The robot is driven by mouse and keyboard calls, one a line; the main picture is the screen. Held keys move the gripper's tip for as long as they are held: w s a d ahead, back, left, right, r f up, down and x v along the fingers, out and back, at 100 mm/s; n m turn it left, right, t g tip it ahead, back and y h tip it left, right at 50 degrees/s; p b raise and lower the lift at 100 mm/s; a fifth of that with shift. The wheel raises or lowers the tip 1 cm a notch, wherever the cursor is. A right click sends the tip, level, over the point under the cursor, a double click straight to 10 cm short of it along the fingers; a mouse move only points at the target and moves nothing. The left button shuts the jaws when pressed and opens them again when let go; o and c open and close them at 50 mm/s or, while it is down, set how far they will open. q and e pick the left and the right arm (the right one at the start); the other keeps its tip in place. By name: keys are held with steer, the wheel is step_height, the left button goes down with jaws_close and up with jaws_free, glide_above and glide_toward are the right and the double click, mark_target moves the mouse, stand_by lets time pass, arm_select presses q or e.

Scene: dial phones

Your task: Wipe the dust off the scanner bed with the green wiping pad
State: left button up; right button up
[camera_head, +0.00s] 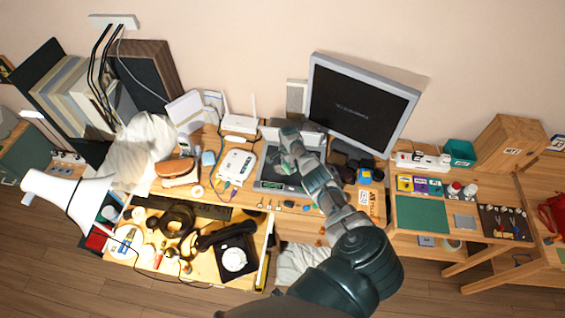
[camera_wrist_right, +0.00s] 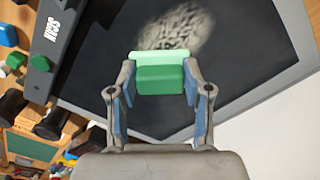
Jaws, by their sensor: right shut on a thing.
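The scanner bed (camera_wrist_right: 90,85) is a dark flat panel with a grey frame, and "SCAN" is lettered on its front strip. In the head view the scanner (camera_head: 272,184) is at the back of the desk, partly hidden by my right arm. A pale grey patch of dust (camera_wrist_right: 185,27) lies on the bed, just beyond the pad. My right gripper (camera_wrist_right: 160,88) is shut on the green wiping pad (camera_wrist_right: 162,78), holding it over the bed. I cannot tell whether the pad touches the surface. In the head view my right gripper (camera_head: 290,140) is above the scanner. My left gripper is not in view.
A monitor (camera_head: 358,103) stands right of the scanner, with dark items and small boxes before it. A white router (camera_head: 240,124) and a white device (camera_head: 236,166) are to the left. A black dial phone (camera_head: 234,258) sits at the desk's front. A green mat (camera_head: 422,214) lies right.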

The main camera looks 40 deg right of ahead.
mark_target(272, 167)
steer(key=shift+s+d+p, duration=0.7)
steer(key=shift+s+p, duration=0.1)
steer(key=shift+s, duration=0.25)
steer(key=shift+s+d+p, duration=0.35)
steer(key=shift+s+d, duration=0.2)
steer(key=shift+s, duration=0.1)
steer(key=shift+w+a+f+b, duration=0.1)
steer(key=shift+w+a+b, duration=0.3)
steer(key=shift+w, duration=0.3)
steer(key=shift+w+a+b, duration=0.45)
steer(key=shift+w+a, duration=0.3)
steer(key=shift+w, duration=0.3)
steer(key=shift+w+a+b, duration=1)
steer(key=shift+w+b, duration=0.15)
steer(key=shift+w, duration=0.1)
steer(key=shift+w+a, duration=0.15)
steer(key=shift+w, duration=0.1)
steer(key=w+a+b, duration=0.1)
steer(key=w+b, duration=0.1)
steer(key=b, duration=0.1)
steer(key=shift+w+a+f, duration=0.1)
steer(key=shift+a, duration=0.25)
steer(key=shift+w+a, duration=0.2)
steer(key=shift+a, duration=0.1)
steer(key=shift+r, duration=0.2)
